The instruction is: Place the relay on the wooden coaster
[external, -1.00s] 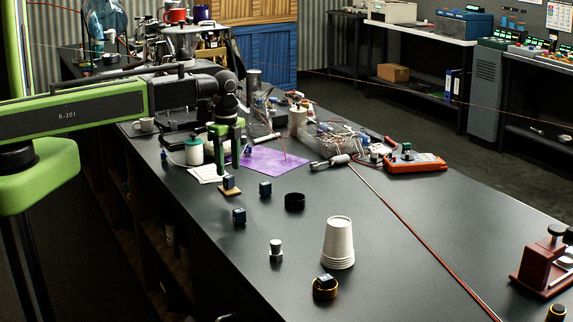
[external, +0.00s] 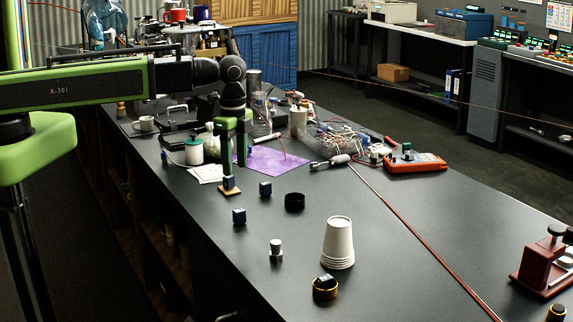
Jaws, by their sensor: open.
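A small dark blue block with a pale top, which looks like the relay (external: 228,182), sits upright on the small wooden coaster (external: 230,193) near the bench's left edge. Two similar blue blocks stand on the bare bench: one block to the right (external: 265,189) and one nearer the camera (external: 239,217). I cannot tell these blocks apart by type. My gripper (external: 234,168) points down with its green fingers apart and nothing visible between them. Its fingertips are just above the block on the coaster in the picture; the exact gap is hard to judge.
A purple cloth (external: 270,160) and a white-and-green jar (external: 194,151) lie behind. A black ring (external: 294,202), a grey knob (external: 276,250), stacked white cups (external: 338,243) and a brass-rimmed piece (external: 325,288) stand nearer. The bench's right middle is mostly clear, crossed by a red rod (external: 420,240).

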